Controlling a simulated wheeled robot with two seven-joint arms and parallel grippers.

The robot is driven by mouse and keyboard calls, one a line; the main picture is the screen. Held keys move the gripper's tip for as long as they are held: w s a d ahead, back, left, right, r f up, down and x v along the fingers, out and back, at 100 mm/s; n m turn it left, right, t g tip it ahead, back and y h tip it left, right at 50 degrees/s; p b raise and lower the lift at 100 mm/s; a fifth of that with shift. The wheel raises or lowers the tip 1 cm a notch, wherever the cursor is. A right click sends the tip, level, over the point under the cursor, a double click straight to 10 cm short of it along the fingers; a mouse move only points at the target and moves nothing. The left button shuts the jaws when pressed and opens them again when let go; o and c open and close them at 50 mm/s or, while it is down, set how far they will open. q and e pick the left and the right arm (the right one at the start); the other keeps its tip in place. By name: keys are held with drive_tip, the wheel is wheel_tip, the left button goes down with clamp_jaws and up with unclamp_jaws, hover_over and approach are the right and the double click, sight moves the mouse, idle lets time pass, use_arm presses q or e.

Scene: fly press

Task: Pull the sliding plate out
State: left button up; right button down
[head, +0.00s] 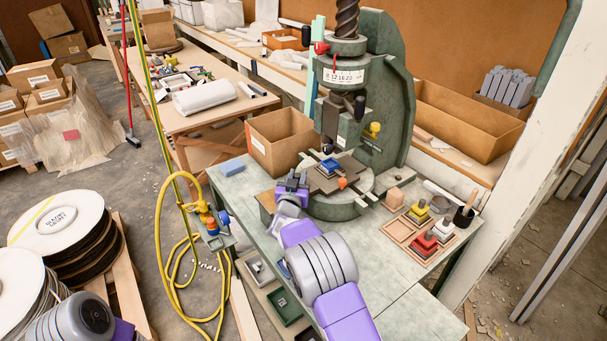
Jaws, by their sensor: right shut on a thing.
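The fly press (395,110) stands on the green bench, its dark screw and ram above its round base. The sliding plate (322,183) lies on rails over that base, under the ram. A small blue piece (330,165) sits on it, and an orange part (342,183) shows at its front edge. My right gripper (299,178) is at the left end of the plate and shut on it. The exact grip is small and partly hidden by the gripper itself. My left arm shows only at the bottom left corner; its gripper is out of view.
A cardboard box (280,140) stands close behind my right gripper. Wooden trays with coloured stamp-like pieces (424,241) and a dark cup (463,217) stand at the right. The bench's front right is clear.

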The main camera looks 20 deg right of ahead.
drive_tip(key=s+a+p, duration=0.1)
drive_tip(key=s+a, duration=0.1)
drive_tip(key=a, duration=0.5)
drive_tip(key=s+a+p, duration=0.1)
drive_tip(key=s+a, duration=0.2)
drive_tip(key=a, duration=0.4)
drive_tip(key=shift+p, duration=0.4)
drive_tip(key=shift+r, duration=0.1)
drive_tip(key=c, duration=0.9)
unclamp_jaws()
drive_tip(key=shift+d, duration=0.1)
drive_tip(key=p+v, duration=0.1)
drive_tip(key=v, duration=0.6)
drive_tip(key=shift+s, duration=0.25)
